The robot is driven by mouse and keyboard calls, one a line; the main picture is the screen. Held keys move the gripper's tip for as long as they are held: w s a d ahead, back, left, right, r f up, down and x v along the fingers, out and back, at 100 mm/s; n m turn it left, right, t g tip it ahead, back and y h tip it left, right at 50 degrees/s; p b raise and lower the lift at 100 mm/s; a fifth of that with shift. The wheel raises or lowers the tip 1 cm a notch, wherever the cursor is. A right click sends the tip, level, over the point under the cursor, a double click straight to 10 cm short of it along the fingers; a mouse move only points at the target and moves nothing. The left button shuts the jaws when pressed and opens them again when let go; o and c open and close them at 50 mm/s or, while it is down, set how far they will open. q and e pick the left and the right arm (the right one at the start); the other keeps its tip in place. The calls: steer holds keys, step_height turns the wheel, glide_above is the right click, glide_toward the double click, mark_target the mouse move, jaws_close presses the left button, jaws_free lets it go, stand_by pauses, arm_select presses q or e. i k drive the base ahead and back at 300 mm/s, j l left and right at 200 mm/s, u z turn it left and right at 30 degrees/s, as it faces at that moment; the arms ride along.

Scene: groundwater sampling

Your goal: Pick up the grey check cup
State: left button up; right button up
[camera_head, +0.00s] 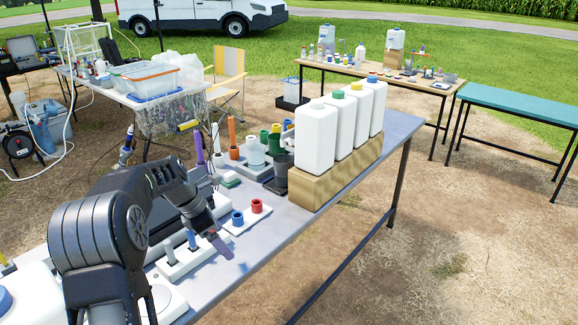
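A dark grey cup (283,168) stands upright on the near table, just left of the wooden block with the white bottles. I take it to be the grey check cup; its lower part is partly hidden by nearby items. My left arm comes in from the left and bends down over the table. My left gripper (219,243) points down toward the tabletop, to the left and nearer than the cup, apart from it. Its fingers overlap in this view, so I cannot tell if they are open or shut. My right gripper is not in view.
White bottles (316,139) stand in a row on a wooden block (335,174) right of the cup. A white holder (246,217) with blue and red rings lies nearer. Colored-topped items and an orange upright tube (232,133) crowd behind. The front right tabletop (275,235) is clear.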

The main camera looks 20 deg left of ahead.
mark_target(283, 171)
steer(key=i+j, duration=0.1)
steer(key=i, duration=0.65)
steer(key=i+j, duration=0.15)
steer(key=i, duration=0.6)
